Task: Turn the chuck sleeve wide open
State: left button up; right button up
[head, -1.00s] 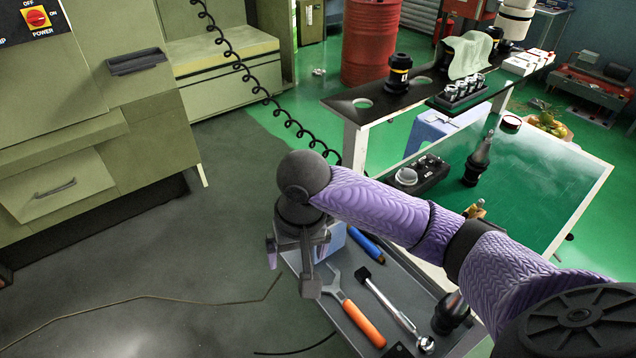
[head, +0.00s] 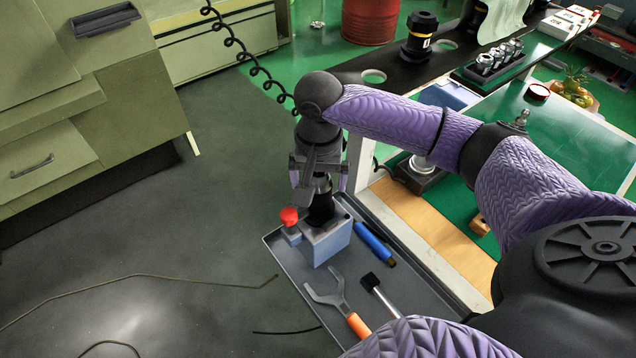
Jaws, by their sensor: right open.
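A black chuck (head: 320,208) stands upright in a grey-blue block (head: 328,244) on the grey tray, with a red knob (head: 289,216) beside it. My right gripper (head: 322,188) points down directly over the chuck, its fingers open on either side of its upper part. Whether the fingers touch the sleeve cannot be told. The gripper hides the top of the chuck. My left gripper is not in view.
On the grey tray (head: 287,260) lie a blue cylindrical tool (head: 373,243), an orange-handled wrench (head: 333,293) and a black-headed tool (head: 371,281). A green-topped table (head: 590,150) stands behind, right. Open floor lies to the left.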

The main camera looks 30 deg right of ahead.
jog(key=shift+f, duration=0.6)
